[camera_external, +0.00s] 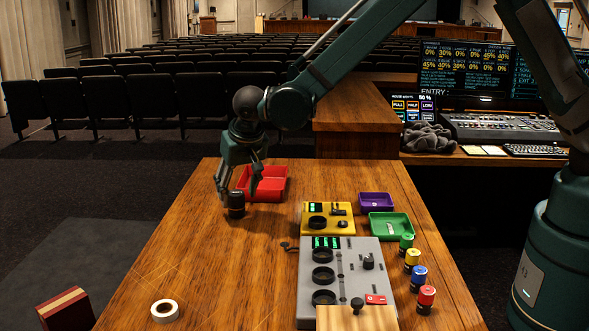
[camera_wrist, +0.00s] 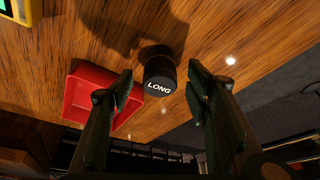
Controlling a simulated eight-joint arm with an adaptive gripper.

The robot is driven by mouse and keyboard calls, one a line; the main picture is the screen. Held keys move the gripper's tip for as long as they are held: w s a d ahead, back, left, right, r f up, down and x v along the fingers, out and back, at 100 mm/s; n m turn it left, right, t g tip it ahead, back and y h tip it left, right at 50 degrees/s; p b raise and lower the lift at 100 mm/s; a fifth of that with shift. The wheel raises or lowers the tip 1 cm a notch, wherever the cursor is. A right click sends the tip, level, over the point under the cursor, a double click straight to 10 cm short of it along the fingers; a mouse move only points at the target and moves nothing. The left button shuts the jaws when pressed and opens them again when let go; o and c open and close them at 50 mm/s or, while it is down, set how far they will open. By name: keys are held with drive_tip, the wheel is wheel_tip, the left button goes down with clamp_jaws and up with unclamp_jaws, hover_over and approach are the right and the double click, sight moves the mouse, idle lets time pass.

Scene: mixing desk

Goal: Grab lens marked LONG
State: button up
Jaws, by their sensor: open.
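The lens is a black cylinder standing upright on the wooden table (camera_external: 170,240), near its left edge and in front of the red tray. In the wrist view its top reads LONG, and the lens (camera_wrist: 159,76) sits beyond and between the fingertips. The lens (camera_external: 236,206) also shows in the external view, just below my fingers. My gripper (camera_wrist: 161,88) is open, with one finger on each side of the lens in the picture. In the external view my gripper (camera_external: 238,190) points down over the lens. I cannot tell whether a finger touches it.
A red tray (camera_wrist: 78,98) lies close beside the lens. A yellow box (camera_external: 328,228), a grey control box (camera_external: 364,260), a green tray (camera_external: 390,238), a purple tray (camera_external: 376,193) and several coloured cylinders stand to the right. A white tape roll (camera_external: 164,310) lies in front. The table's left front is mostly clear.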

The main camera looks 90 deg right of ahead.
sight(236, 203)
drive_tip(key=shift+f, duration=0.15)
drive_tip(key=shift+b+x, duration=0.35)
drive_tip(key=shift+x, duration=2.15)
drive_tip(key=shift+c, duration=0.2)
drive_tip(key=c, duration=1.1)
